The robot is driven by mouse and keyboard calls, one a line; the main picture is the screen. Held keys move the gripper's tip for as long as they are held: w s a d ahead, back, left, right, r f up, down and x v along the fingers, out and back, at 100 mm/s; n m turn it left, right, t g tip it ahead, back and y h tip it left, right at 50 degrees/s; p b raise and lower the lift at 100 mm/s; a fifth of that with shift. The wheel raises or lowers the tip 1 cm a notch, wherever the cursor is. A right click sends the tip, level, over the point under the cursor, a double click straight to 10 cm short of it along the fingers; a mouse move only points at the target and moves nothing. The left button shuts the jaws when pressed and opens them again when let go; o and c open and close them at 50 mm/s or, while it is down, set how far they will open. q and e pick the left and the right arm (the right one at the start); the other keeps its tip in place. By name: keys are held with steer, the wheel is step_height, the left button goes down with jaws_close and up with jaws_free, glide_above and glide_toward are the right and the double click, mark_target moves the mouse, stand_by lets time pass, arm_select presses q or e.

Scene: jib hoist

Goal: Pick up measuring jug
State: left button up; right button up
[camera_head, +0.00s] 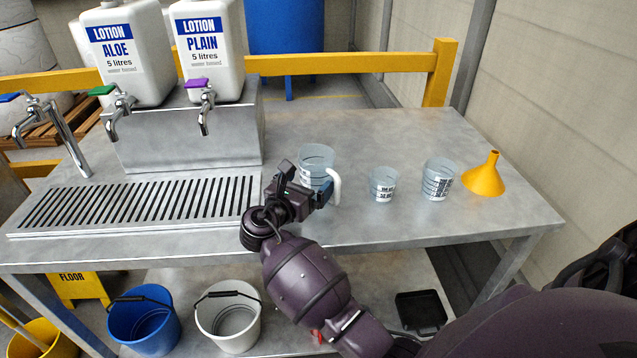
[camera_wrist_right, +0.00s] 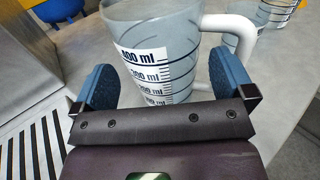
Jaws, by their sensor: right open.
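The measuring jug (camera_head: 317,158) is a clear cup with a white handle and dark volume marks, standing upright on the metal table (camera_head: 420,226). In the right wrist view the jug (camera_wrist_right: 158,50) fills the upper middle, its handle to the right. My right gripper (camera_head: 305,182) is in front of the jug, partly hiding its lower part. In the wrist view its blue fingers (camera_wrist_right: 160,82) are open, one at each side of the jug, with gaps visible at the near end. I cannot tell whether either finger touches it. My left gripper is not in view.
Two smaller clear cups (camera_head: 383,184) (camera_head: 439,179) and a yellow funnel (camera_head: 485,177) stand to the right of the jug. A dispenser block (camera_head: 190,135) with two lotion containers (camera_head: 124,55) and a slatted drain (camera_head: 140,203) are on the left. Buckets (camera_head: 229,318) stand below.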

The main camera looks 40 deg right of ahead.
mark_target(308, 184)
steer(key=shift+w+d+f, duration=0.2)
steer(key=shift+d, duration=0.45)
steer(key=shift+w+d+f, duration=0.2)
steer(key=shift+d, duration=0.4)
steer(key=shift+w+d+r, duration=0.1)
steer(key=shift+w+d, duration=0.05)
steer(key=shift+d, duration=0.15)
steer(key=shift+c, duration=0.5)
steer(key=c, duration=0.7)
steer(key=shift+r, duration=0.1)
